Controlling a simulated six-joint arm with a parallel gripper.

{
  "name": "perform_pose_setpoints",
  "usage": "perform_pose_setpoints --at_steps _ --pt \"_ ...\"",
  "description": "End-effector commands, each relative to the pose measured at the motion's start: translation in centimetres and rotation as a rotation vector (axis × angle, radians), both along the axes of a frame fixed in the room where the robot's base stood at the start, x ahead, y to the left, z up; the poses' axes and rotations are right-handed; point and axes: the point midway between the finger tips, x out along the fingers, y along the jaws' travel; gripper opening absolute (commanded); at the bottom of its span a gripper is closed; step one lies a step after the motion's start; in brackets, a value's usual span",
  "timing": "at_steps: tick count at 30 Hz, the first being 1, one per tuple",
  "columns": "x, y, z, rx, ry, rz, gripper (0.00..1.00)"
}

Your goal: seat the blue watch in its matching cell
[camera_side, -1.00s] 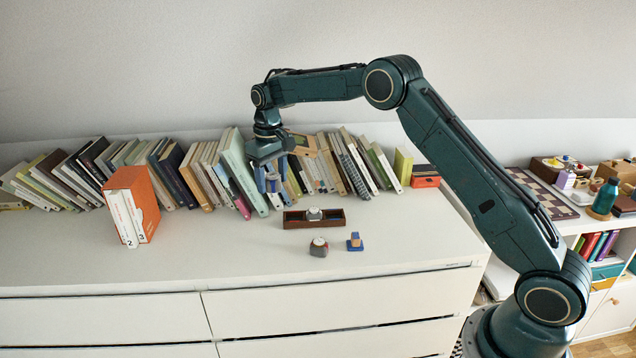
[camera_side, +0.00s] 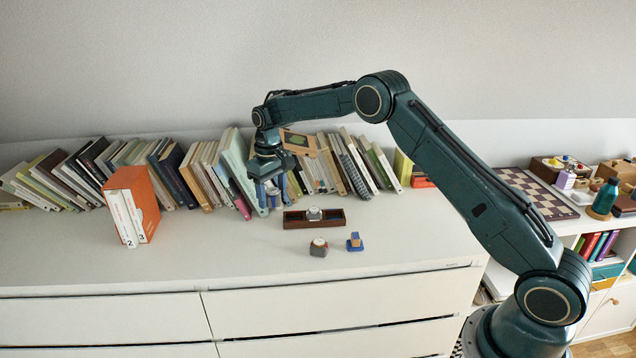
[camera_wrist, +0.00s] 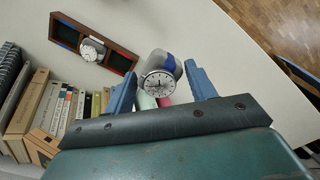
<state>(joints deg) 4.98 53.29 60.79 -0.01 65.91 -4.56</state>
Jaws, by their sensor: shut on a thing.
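My gripper (camera_side: 272,197) is above the dresser top, to the left of the dark wooden box (camera_side: 336,223) and in front of the books. In the wrist view my gripper (camera_wrist: 160,72) is shut on a watch with a round white dial (camera_wrist: 158,84) and a blue band on its grey cushion, the blue watch. The box (camera_wrist: 128,56) also shows there, apart from the held watch. A white-dialled watch (camera_wrist: 93,48) sits in its middle cell. The end cells look empty, one with a blue mark (camera_wrist: 66,34), the other with a red mark (camera_wrist: 117,66).
Leaning books (camera_side: 200,172) line the back. An orange file holder (camera_side: 140,200) stands at left. The front left dresser top is clear.

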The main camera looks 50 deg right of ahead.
Motion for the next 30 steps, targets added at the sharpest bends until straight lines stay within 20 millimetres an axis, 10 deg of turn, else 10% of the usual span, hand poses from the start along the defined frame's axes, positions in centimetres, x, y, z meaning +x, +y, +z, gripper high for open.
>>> perform_pose_setpoints --at_steps 13,30 --pt "0.0 0.0 -8.1 0.0 0.001 0.0 0.32" --pt "0.0 0.0 -10.9 0.0 0.002 0.0 0.32"
